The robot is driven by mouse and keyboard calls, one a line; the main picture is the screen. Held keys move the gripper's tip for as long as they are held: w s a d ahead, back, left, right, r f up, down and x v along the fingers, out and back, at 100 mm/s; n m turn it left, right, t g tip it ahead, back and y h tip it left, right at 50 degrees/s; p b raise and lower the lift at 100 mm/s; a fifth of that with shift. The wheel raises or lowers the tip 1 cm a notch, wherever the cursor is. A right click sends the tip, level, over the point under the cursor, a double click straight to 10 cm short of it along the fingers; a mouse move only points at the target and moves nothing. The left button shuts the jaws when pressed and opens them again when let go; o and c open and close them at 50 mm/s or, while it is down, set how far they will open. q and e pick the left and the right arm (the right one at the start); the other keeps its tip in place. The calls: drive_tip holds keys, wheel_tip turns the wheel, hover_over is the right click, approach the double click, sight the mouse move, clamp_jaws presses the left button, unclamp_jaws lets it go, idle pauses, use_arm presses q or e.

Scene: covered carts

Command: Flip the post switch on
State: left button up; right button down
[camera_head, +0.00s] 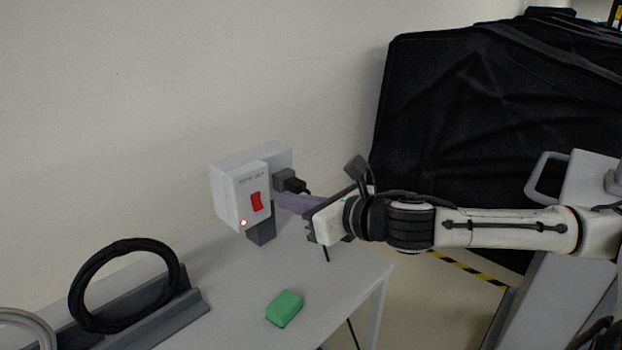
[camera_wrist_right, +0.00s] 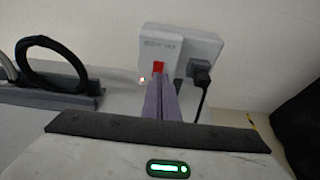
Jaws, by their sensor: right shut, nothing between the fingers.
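The post switch is a white box (camera_head: 232,180) on a dark grey post at the table's back, with a red rocker (camera_head: 256,202) on its front face. A small light (camera_head: 243,223) glows reddish-white below the rocker. My right gripper (camera_head: 279,203) comes in from the right with its purple fingers shut and empty, the tips close to the switch box. In the right wrist view the finger tips (camera_wrist_right: 161,78) overlap the lower part of the red rocker (camera_wrist_right: 158,67); I cannot tell whether they touch it. My left gripper is not in view.
A black plug (camera_head: 292,184) with a cable sits in the box's right side, close to my fingers. A green block (camera_head: 284,308) lies on the grey table (camera_head: 232,295). A black coil (camera_head: 122,243) stands in a grey holder at left. A black-covered cart (camera_head: 450,110) stands behind my right arm.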

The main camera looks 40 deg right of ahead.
drive_tip(key=s+r+p, duration=0.1)
drive_tip(key=s+p, duration=0.1)
drive_tip(key=s+r+p, duration=0.2)
drive_tip(key=shift+s+d+r+p, duration=0.15)
drive_tip(key=shift+s+r+p, duration=0.1)
drive_tip(key=shift+p, duration=0.1)
idle(0.3)
drive_tip(key=shift+f, duration=0.1)
idle(0.4)
